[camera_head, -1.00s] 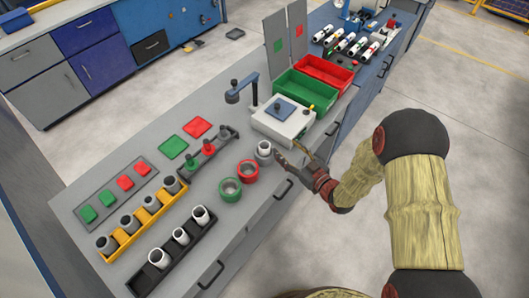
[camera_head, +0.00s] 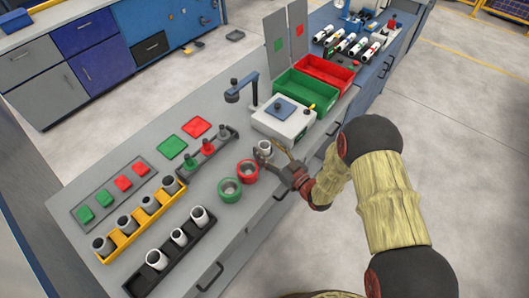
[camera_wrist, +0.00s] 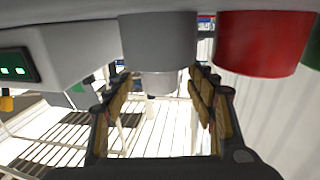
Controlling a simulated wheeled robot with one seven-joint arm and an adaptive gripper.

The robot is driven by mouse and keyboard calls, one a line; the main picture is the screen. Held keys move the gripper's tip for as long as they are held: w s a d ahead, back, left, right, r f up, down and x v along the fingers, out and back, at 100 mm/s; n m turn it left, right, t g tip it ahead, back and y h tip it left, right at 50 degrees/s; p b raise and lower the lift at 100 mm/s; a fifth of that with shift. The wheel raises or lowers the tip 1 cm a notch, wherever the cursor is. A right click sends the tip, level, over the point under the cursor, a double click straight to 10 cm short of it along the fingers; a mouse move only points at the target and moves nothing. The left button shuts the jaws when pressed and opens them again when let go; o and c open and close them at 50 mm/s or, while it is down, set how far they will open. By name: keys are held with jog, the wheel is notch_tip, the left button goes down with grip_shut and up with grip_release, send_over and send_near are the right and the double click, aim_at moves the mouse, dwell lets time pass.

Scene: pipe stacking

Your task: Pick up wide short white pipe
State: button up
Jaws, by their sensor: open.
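A short white pipe (camera_head: 265,146) stands upright near the bench's front edge, beside the white box. In the wrist view, which appears upside down, a narrower pale cylinder (camera_wrist: 157,84) joins a wider grey cylinder (camera_wrist: 158,40). My gripper (camera_head: 277,153) is at this pipe from the right, low over the bench. In the wrist view my open fingers (camera_wrist: 160,105) lie to the left and right of the pale cylinder, with gaps showing. Three more white pipes (camera_head: 199,216) of differing widths stand in a black tray (camera_head: 181,264).
A red ring (camera_head: 247,171) and a green ring (camera_head: 229,190) stand left of my gripper. The white box (camera_head: 285,119) is close behind it. A yellow tray (camera_head: 121,248) holds several grey pipes. Green (camera_head: 305,92) and red (camera_head: 326,71) bins stand farther back.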

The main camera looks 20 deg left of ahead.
jog(key=shift+a, duration=0.1)
jog(key=c, duration=0.3)
jog(key=c, duration=1)
jog(key=shift+r, duration=0.1)
